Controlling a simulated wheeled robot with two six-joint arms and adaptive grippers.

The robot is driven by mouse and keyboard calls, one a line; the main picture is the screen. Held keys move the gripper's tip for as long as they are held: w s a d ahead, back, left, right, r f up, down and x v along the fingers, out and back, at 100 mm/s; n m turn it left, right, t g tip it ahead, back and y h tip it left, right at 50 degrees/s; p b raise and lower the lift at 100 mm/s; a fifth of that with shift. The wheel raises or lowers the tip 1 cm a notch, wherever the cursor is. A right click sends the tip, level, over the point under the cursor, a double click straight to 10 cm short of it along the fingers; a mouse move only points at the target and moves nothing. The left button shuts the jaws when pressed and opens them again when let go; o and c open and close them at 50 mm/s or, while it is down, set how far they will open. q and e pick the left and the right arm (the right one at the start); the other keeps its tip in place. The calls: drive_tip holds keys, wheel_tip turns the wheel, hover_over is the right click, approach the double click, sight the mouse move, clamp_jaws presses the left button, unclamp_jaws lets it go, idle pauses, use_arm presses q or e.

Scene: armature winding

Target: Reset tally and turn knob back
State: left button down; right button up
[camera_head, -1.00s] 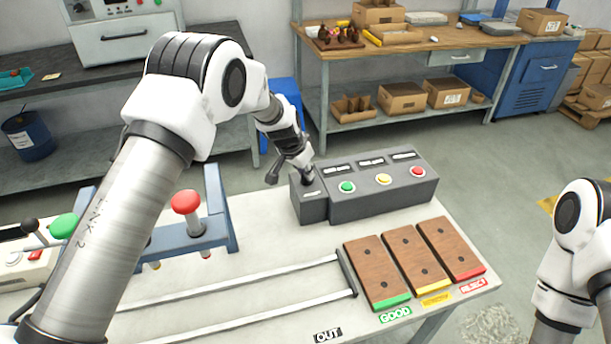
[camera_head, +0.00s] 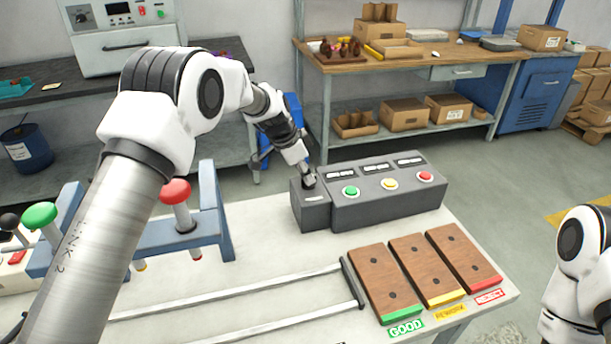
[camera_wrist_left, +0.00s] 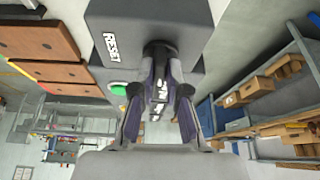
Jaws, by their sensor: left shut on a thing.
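The grey tally box (camera_head: 388,200) stands at the back of the white table, with green, yellow and red buttons and a small display above each. A lower grey block (camera_head: 312,212) adjoins its left end; in the left wrist view this block (camera_wrist_left: 115,22) reads RESET. A black knob (camera_wrist_left: 158,50) sits on it. My left gripper (camera_head: 308,180) reaches down onto the block from behind. In the left wrist view its fingers (camera_wrist_left: 160,88) are closed around the knob, partly hiding it. Only my right arm shows at the right edge; its gripper is out of frame.
Three wooden trays marked GOOD (camera_head: 386,284), REWORK (camera_head: 428,270) and REJECT (camera_head: 464,258) lie in front of the box. Metal rails (camera_head: 240,294) run to their left. A blue frame with a red-knobbed lever (camera_head: 176,192) and a green-knobbed lever (camera_head: 40,216) stands at left.

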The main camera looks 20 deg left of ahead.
use_arm(q)
drive_tip(key=shift+f, duration=0.1)
drive_tip(key=c, duration=1.2)
unclamp_jaws()
drive_tip(key=shift+w+d, duration=0.15)
drive_tip(key=v, duration=1.1)
drive_tip(key=shift+r, duration=0.4)
drive_tip(key=shift+r, duration=0.15)
